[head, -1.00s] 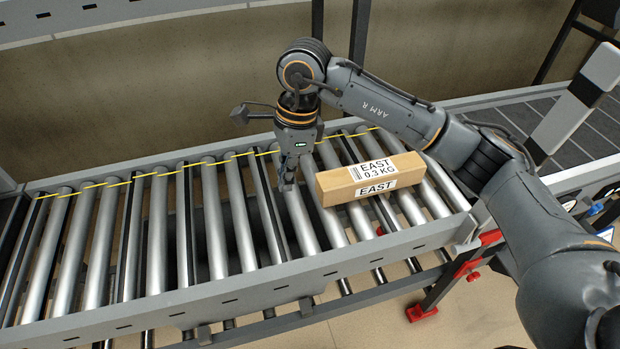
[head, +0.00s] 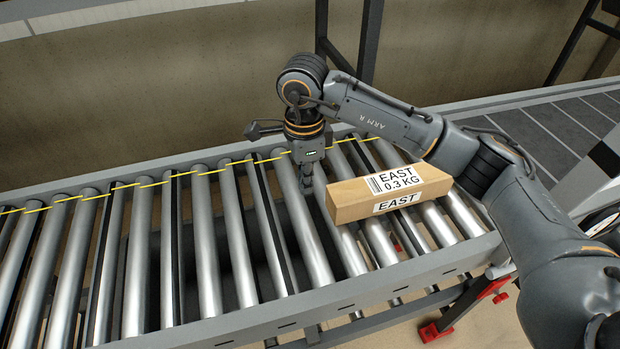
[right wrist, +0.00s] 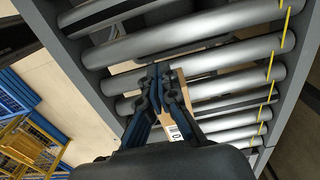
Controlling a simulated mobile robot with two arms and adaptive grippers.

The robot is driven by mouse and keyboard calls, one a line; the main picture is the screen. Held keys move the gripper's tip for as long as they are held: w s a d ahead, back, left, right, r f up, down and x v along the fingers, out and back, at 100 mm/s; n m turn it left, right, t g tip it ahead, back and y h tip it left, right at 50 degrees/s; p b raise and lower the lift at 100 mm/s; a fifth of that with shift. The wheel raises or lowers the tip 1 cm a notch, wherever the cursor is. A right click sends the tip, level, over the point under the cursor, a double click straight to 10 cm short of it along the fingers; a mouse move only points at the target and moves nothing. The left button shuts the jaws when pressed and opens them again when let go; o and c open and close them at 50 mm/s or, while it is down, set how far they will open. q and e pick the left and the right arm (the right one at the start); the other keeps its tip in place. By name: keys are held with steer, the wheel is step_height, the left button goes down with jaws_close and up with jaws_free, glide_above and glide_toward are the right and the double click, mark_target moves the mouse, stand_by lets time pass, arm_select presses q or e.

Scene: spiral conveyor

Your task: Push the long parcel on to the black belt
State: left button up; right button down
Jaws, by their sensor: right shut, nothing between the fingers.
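The long parcel (head: 350,207) is a brown box labelled EAST 0.3 KG. It lies across several silver rollers near the right end of the roller conveyor (head: 225,330) in the head view. My right gripper (head: 307,190) is shut and empty, pointing down just left of the parcel's left end. I cannot tell whether they touch. In the right wrist view the closed fingers (right wrist: 160,72) partly hide the parcel (right wrist: 180,115). The black belt (head: 545,128) lies beyond the rollers at the upper right, partly behind my right arm. My left gripper is out of view.
A grey side rail (head: 290,315) runs along the near edge of the rollers. A yellow line (head: 230,163) runs along their far side. The rollers left of the gripper are empty. A red clamp (head: 490,289) sits below the right end.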

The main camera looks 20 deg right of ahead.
mark_target(349, 200)
step_height(349, 200, down, 7)
steer(key=shift+s+f+p, duration=0.1)
steer(key=shift+s+p, duration=0.05)
steer(key=shift+p, duration=0.9)
steer(key=shift+d+p, duration=0.7)
steer(key=shift+d, duration=1.2)
steer(key=shift+d+f, duration=0.1)
